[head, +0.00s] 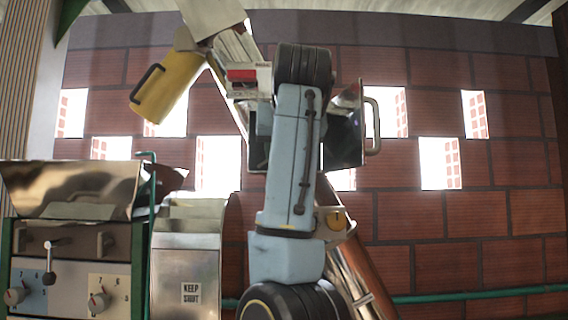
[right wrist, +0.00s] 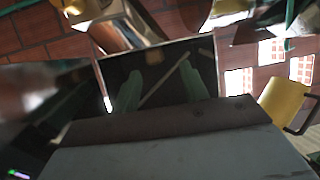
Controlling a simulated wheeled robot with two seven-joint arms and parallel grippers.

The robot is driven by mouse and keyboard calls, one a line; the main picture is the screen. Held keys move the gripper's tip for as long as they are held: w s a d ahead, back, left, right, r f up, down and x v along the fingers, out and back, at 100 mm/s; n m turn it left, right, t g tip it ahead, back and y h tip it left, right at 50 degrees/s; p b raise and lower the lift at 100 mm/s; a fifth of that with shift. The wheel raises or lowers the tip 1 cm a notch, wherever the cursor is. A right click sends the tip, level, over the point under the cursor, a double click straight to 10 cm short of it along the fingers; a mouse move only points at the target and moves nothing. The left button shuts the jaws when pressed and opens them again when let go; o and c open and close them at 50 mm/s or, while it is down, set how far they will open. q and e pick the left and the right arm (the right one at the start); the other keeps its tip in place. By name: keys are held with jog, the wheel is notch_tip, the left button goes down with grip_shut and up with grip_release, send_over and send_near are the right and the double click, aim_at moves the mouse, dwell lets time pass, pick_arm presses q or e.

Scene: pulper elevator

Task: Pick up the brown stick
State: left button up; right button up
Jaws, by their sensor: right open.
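In the right wrist view, a thin pale-brown stick (right wrist: 164,82) lies at a slant over a dark panel. It looks like the brown stick, but the picture is too dim to be sure. Two tapered green pieces, which look like the fingers of my right gripper (right wrist: 160,68), stand apart on either side of it. The gripper looks open, with the stick seen between the fingers and no visible grip on it. I cannot tell how far the stick is from them. In the head view my blue-grey arm blocks the middle, and I cannot make out the stick. My left gripper is not seen.
A yellow container (head: 167,87) with a black handle hangs tilted at upper left; it also shows in the right wrist view (right wrist: 281,104). A control panel (head: 66,271) with knobs and a metal housing (head: 187,262) stand at lower left. A brick wall (head: 455,225) is behind.

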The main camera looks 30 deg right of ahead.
jog(key=p+x, duration=0.1)
jog(key=x, duration=0.1)
jog(key=p+x, duration=0.1)
jog(key=x, duration=0.2)
jog(key=shift+d+r, duration=0.15)
jog(key=shift+d, duration=0.15)
jog(key=shift+s, duration=0.1)
grip_shut()
jog(key=shift+r, duration=0.15)
